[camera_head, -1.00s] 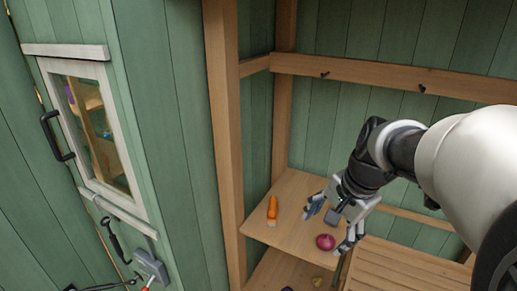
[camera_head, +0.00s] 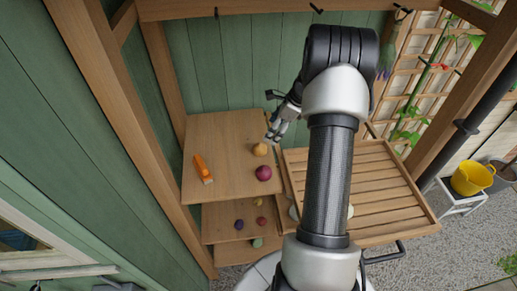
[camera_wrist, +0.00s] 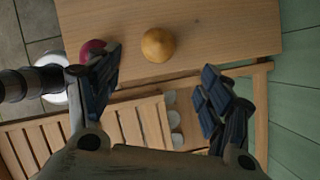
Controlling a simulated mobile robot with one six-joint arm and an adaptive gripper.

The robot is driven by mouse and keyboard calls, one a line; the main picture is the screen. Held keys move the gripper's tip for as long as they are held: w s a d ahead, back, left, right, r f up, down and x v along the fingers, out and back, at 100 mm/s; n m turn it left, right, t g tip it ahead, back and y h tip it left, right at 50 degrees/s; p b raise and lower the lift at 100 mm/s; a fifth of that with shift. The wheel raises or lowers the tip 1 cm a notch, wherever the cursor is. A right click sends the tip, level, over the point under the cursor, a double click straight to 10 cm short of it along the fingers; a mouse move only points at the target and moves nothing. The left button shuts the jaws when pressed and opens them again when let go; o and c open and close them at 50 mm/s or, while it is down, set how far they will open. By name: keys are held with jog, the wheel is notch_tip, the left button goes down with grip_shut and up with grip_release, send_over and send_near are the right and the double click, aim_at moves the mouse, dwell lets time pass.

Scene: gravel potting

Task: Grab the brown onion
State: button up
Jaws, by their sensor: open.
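The brown onion (camera_head: 260,149) sits on the upper wooden shelf, near its right edge and just behind the red onion (camera_head: 263,173). In the wrist view the brown onion (camera_wrist: 158,45) shows whole, ahead of the gap between my fingers. My gripper (camera_head: 275,130) is open and empty, above the shelf's right side close to the brown onion; it also shows in the wrist view (camera_wrist: 160,70). The left finger partly covers the red onion (camera_wrist: 92,48) there. I see no contact with the brown onion.
An orange carrot-like item (camera_head: 202,168) lies on the upper shelf (camera_head: 225,130) to the left. Several small round items sit on the lower shelf (camera_head: 215,222). A slatted wooden bench (camera_head: 385,185) stands right of the shelf. A yellow bucket (camera_head: 470,180) is far right.

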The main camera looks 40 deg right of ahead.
aim_at(263, 145)
jog(key=x, duration=0.7)
jog(key=shift+r, duration=0.1)
jog(key=shift+x, duration=2.65)
jog(key=shift+s, duration=0.2)
jog(key=shift+c, duration=0.3)
jog(key=c, duration=1.1)
jog(key=shift+c, duration=0.2)
